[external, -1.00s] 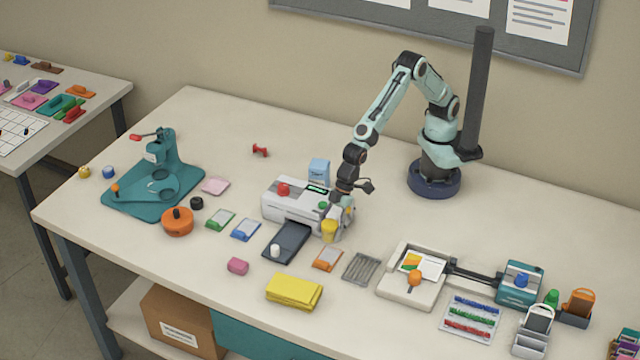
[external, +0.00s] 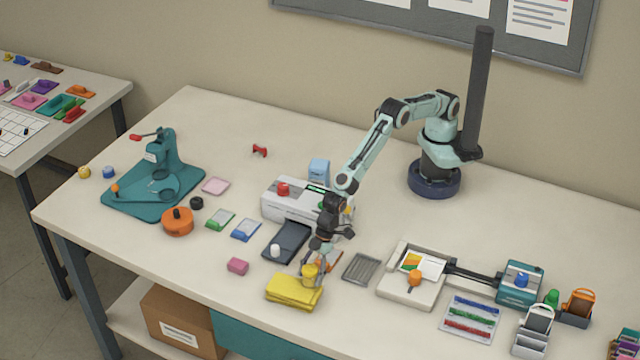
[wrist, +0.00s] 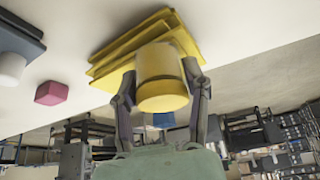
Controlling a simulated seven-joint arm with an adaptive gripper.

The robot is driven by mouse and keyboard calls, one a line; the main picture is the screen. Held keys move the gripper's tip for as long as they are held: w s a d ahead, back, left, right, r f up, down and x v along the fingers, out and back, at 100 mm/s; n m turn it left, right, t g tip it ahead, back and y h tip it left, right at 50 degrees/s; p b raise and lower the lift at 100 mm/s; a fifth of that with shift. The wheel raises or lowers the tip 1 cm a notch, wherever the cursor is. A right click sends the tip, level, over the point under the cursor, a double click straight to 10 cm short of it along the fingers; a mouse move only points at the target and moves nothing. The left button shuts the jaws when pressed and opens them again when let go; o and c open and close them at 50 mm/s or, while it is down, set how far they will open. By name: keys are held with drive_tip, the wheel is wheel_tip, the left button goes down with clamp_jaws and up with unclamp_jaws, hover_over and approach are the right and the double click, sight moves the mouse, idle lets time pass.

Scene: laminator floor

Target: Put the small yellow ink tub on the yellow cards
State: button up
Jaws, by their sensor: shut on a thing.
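The small yellow ink tub (external: 310,271) is between the fingers of my gripper (external: 311,279), which is shut on it. The wrist view shows the tub (wrist: 161,77) large between both fingers (wrist: 163,99). The yellow cards (external: 288,293) form a slightly uneven stack near the table's front edge, and they also show in the wrist view (wrist: 113,57). The tub is over the right, far part of the stack. I cannot tell whether its base touches the cards.
A pink block (external: 237,266) lies left of the cards. A dark tray with a white cylinder (external: 275,250) stands behind them. An orange card (external: 333,262) is partly hidden by my gripper. A grey rack (external: 362,269) stands to the right. The table front edge is close.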

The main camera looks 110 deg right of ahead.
drive_tip(key=shift+f, duration=0.1)
drive_tip(key=o, duration=1.2)
drive_tip(key=shift+c, duration=0.2)
drive_tip(key=v, duration=1.1)
drive_tip(key=s+d+r+m+g+h, duration=0.1)
drive_tip(key=s+d+r, duration=0.45)
drive_tip(key=d, duration=0.25)
drive_tip(key=s+d+r+m+g, duration=0.1)
drive_tip(key=s+d+r, duration=0.45)
drive_tip(key=d, duration=0.35)
drive_tip(key=s+d+m+g, duration=0.1)
drive_tip(key=s+d, duration=0.2)
drive_tip(key=s, duration=0.4)
drive_tip(key=s+d+m+g, duration=0.1)
drive_tip(key=s+d, duration=0.2)
drive_tip(key=s, duration=0.5)
drive_tip(key=s+d+m+h, duration=0.1)
drive_tip(key=s+d, duration=0.2)
drive_tip(key=s, duration=0.5)
drive_tip(key=shift+d+f+g, duration=0.35)
drive_tip(key=shift+d+g, duration=0.05)
